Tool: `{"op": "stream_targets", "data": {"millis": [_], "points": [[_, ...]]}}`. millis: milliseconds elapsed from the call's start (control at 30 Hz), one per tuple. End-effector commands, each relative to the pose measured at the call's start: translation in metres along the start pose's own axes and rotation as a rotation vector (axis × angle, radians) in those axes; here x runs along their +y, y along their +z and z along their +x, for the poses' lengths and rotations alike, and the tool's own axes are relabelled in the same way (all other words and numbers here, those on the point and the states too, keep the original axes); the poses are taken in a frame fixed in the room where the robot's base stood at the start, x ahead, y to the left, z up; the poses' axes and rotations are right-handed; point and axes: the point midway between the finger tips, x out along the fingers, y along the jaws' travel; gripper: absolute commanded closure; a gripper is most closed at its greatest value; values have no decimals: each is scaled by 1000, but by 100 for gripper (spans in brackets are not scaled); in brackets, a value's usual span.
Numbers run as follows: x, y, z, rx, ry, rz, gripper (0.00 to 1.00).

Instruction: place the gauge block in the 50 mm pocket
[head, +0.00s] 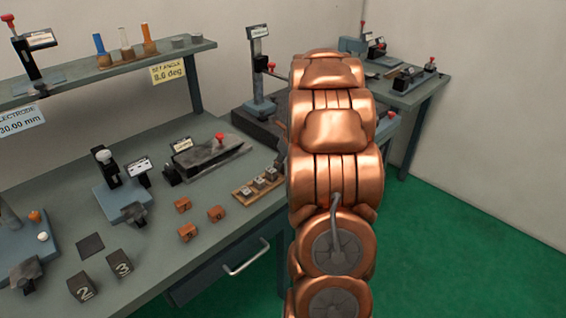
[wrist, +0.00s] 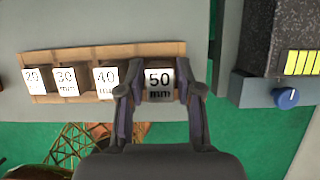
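The gauge block (wrist: 159,83), labelled 50 mm, is at the right end of the wooden rack (wrist: 150,50) in the wrist view. My gripper (wrist: 160,88) has one finger against each side of it and appears shut on it. The block looks larger than its neighbours; whether it is seated in the rack or just above it I cannot tell. The 50 mm pocket is hidden beneath or behind the block and fingers. In the head view my copper-coloured arm hides the gripper; the rack (head: 243,197) shows left of the arm.
Blocks marked 40 (wrist: 106,82), 30 (wrist: 65,80) and 20 (wrist: 33,80) sit in the rack, the 40 close to my left finger. A dark speckled block and blue unit with a knob (wrist: 287,97) stand right. Orange cubes (head: 187,232) lie on the bench.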

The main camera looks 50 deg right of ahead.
Motion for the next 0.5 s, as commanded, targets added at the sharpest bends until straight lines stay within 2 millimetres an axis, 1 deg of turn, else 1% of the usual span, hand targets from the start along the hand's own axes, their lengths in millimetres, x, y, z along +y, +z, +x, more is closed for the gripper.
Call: {"op": "stream_targets", "data": {"millis": [133, 267, 367, 500], "points": [[0, 1, -3, 0, -1, 0, 65], [-2, 1, -15, -2, -3, 1, 65], [-1, 0, -31, -2, -4, -1, 65], [-2, 0, -59, -2, -6, 0, 65]]}}
